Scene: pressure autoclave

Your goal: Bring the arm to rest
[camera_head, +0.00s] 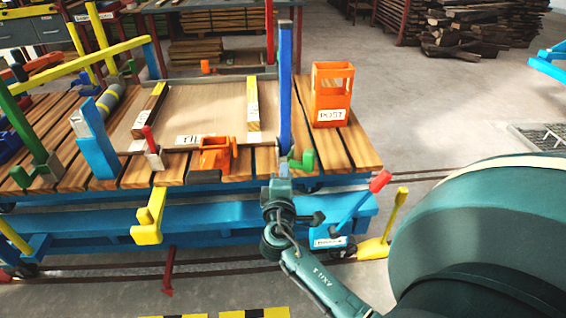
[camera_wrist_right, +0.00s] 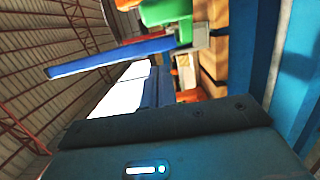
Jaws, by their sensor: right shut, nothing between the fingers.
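My right arm (camera_head: 322,285) comes in from the lower right and reaches up to the front edge of the cart. My right gripper (camera_head: 283,172) is at the cart's front edge, just below the tall blue post (camera_head: 285,85) and beside a green clamp (camera_head: 303,160). It is shut with nothing held; whether it touches the post's base I cannot tell. In the right wrist view a dark teal housing of mine fills the bottom, and the blue post (camera_wrist_right: 110,57) and green clamp (camera_wrist_right: 165,12) show close by. My left gripper is not in view.
The slatted wooden cart (camera_head: 365,150) carries an orange box marked POST (camera_head: 331,95), an orange bracket (camera_head: 216,155) and a blue upright (camera_head: 95,140). A yellow hook (camera_head: 149,218) and a red-handled lever (camera_head: 379,182) stick out in front. Open floor (camera_head: 440,110) lies to the right.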

